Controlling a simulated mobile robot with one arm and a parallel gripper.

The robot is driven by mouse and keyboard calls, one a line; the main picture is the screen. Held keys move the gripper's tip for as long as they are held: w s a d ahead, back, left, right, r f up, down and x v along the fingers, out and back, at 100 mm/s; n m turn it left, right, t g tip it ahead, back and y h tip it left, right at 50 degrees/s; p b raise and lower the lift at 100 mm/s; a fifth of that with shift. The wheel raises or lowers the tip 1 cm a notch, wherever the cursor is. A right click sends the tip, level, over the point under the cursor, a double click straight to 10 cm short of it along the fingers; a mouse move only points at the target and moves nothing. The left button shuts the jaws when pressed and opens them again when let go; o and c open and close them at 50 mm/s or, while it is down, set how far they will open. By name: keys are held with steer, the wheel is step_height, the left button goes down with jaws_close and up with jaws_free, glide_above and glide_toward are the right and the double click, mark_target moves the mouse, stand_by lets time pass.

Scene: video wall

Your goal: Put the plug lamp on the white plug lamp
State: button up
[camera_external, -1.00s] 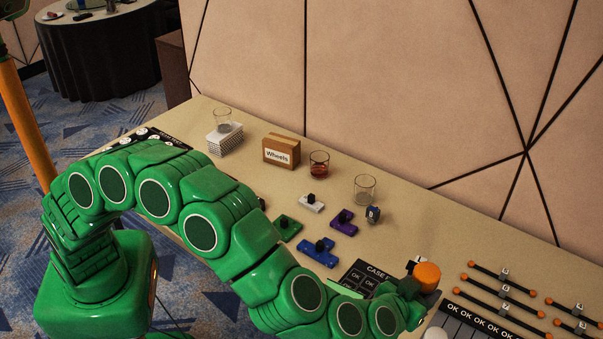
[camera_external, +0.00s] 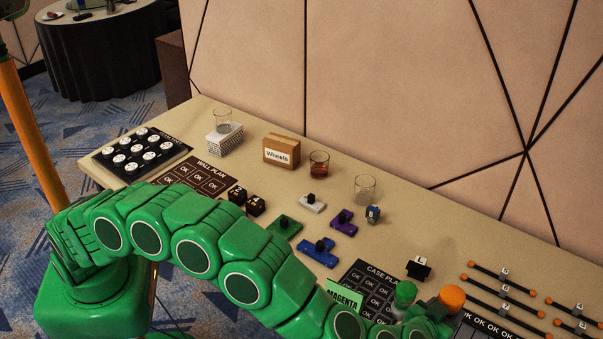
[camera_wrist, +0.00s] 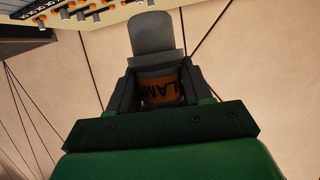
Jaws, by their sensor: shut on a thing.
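My gripper (camera_external: 432,308) is low over the front right part of the table, mostly behind my arm in the external view. It is shut on the plug lamp, which shows as an orange rounded end (camera_external: 452,296) there. In the wrist view the plug lamp (camera_wrist: 162,90) sits between the fingers, with an orange band lettered "LAMP" and a grey rounded part sticking out beyond them. I cannot pick out the white plug lamp now. A white rounded top showed at the bottom edge earlier, where my arm and gripper now cover the view.
A green cylinder (camera_external: 404,293) stands left of my gripper, close to it. A black stand marked "L" (camera_external: 419,268) is behind. The "CASE PLAN" board (camera_external: 372,288) and green "MAGENTA" card (camera_external: 345,296) lie left. Several orange-ended rods (camera_external: 505,291) lie right.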

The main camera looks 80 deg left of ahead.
steer(key=shift+w+f, duration=0.2)
steer(key=shift+f, duration=1.55)
steer(key=shift+f, duration=0.1)
steer(key=o, duration=1.1)
steer(key=shift+s+d, duration=0.1)
steer(key=v, duration=1.2)
